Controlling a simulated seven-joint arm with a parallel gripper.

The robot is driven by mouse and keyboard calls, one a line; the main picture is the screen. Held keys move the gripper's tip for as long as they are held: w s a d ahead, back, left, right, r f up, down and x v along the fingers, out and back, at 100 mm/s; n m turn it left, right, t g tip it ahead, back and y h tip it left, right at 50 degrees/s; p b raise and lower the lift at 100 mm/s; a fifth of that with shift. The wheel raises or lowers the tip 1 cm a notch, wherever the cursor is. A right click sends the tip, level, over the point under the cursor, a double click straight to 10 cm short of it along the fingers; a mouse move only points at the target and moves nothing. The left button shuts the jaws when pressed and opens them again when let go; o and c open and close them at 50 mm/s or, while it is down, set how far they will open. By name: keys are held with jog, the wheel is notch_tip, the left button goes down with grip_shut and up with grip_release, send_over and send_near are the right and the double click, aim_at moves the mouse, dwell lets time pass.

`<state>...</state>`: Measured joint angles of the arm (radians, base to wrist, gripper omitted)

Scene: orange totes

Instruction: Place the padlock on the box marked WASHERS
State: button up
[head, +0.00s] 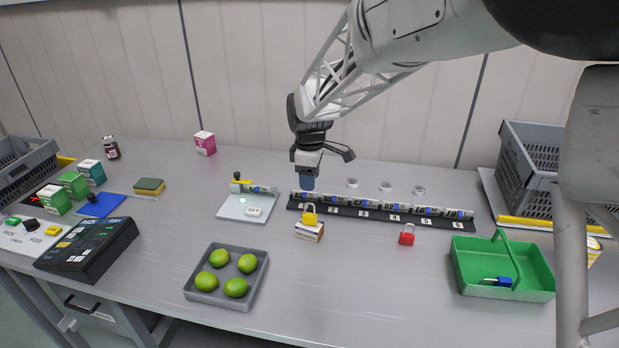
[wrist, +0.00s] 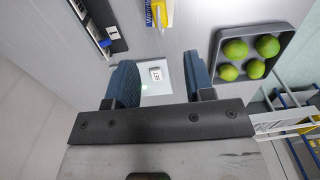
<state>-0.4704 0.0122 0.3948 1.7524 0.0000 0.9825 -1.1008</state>
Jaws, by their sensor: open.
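A yellow padlock (head: 309,214) is on top of a small white-and-brown box (head: 309,231) in the middle of the table; the box's print is too small to read in the head view. In the wrist view part of a box with blue lettering (wrist: 149,14) shows at the top edge, with yellow beside it. A red padlock (head: 407,237) stands on the table to the right. A blue padlock (head: 498,282) lies in the green basket (head: 520,290). My gripper (head: 307,183) is open and empty, pointing down above the left end of the black numbered rack; its fingers show in the wrist view (wrist: 160,82).
The black rack (head: 380,215) holds several labelled cylinders. A white plate (head: 246,206) with a small tag lies left of it. A grey tray (head: 226,299) of limes is in front. Clear discs (head: 385,186) lie behind the rack. The table between red padlock and tray is clear.

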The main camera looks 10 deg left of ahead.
dwell(0.4)
jog(key=s+d+r+m+t, duration=0.1)
jog(key=s+d+r+m, duration=0.3)
jog(key=s+d, duration=0.45)
jog(key=s+d+r+m, duration=0.4)
jog(key=s+d+r, duration=0.1)
jog(key=d, duration=0.6)
jog(key=s+d+f+m, duration=0.1)
jog(key=s+d+m, duration=0.4)
jog(key=s, duration=0.6)
jog(key=s+d+f+m+t, duration=0.1)
jog(key=s+d+m, duration=0.4)
jog(key=s+d, duration=0.4)
jog(key=shift+s+t, duration=0.3)
jog(key=shift+s, duration=0.7)
